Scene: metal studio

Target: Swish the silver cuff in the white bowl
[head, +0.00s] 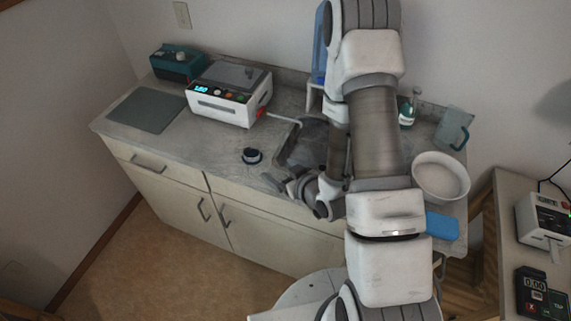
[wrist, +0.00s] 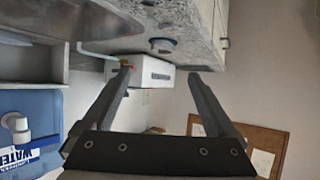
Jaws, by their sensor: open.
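The white bowl (head: 440,177) stands upright at the right end of the counter. It looks empty, and it does not show in the wrist view. I cannot clearly make out a silver cuff in either view.
The sink (head: 306,145) is partly hidden by my arm. A white ultrasonic-style machine (head: 222,105), teal box (head: 178,62) and grey mat (head: 147,111) are on the left. A blue sponge (head: 442,226), teal mug (head: 453,130) and bottle (head: 406,114) are near the bowl.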

